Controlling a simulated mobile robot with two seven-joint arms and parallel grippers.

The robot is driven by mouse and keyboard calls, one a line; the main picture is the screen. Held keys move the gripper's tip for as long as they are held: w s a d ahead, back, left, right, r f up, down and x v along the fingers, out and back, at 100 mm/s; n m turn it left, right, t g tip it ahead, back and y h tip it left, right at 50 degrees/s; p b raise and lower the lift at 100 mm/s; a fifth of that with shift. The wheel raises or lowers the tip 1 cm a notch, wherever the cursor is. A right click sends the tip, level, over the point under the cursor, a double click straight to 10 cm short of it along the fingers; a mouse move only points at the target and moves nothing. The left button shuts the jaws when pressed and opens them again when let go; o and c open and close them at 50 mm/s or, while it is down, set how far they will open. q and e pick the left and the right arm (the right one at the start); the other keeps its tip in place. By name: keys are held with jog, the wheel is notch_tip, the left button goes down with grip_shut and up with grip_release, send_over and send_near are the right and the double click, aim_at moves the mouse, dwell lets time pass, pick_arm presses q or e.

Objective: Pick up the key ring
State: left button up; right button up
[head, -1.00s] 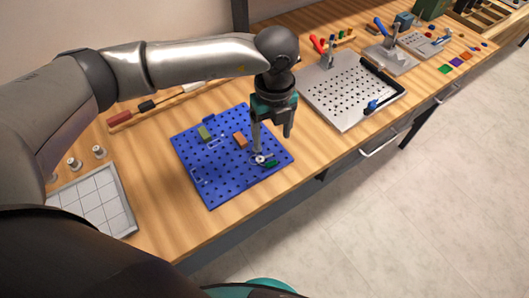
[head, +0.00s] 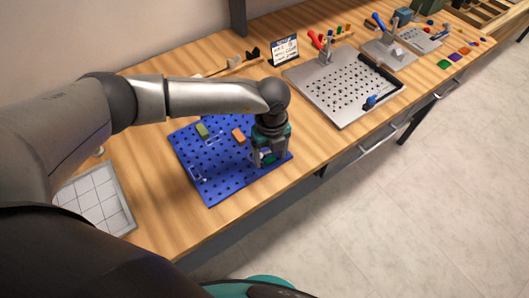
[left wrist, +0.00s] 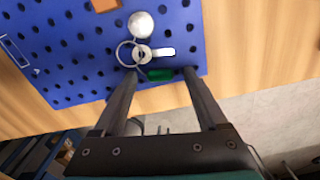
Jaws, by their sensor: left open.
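The key ring (left wrist: 126,44) lies on the blue perforated board (left wrist: 70,45), near the board's edge. It has a thin metal loop, a silver key-like piece (left wrist: 162,51) and a green tag (left wrist: 160,75). My left gripper (left wrist: 160,72) is open above it, with the green tag showing between its fingertips. The loop is by the left fingertip in the wrist view. In the head view my left gripper (head: 268,160) is low over the right corner of the blue board (head: 215,180) and hides most of the key ring. My right gripper is out of view.
A silver round knob (left wrist: 141,24) stands close to the loop. An orange block (head: 238,135) and a green block (head: 202,131) sit on the board. A grey perforated plate (head: 335,85) is to the right, a white grid tray (head: 95,200) to the left. The bench's front edge is close.

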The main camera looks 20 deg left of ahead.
pick_arm(q)
grip_shut()
dwell(0.5)
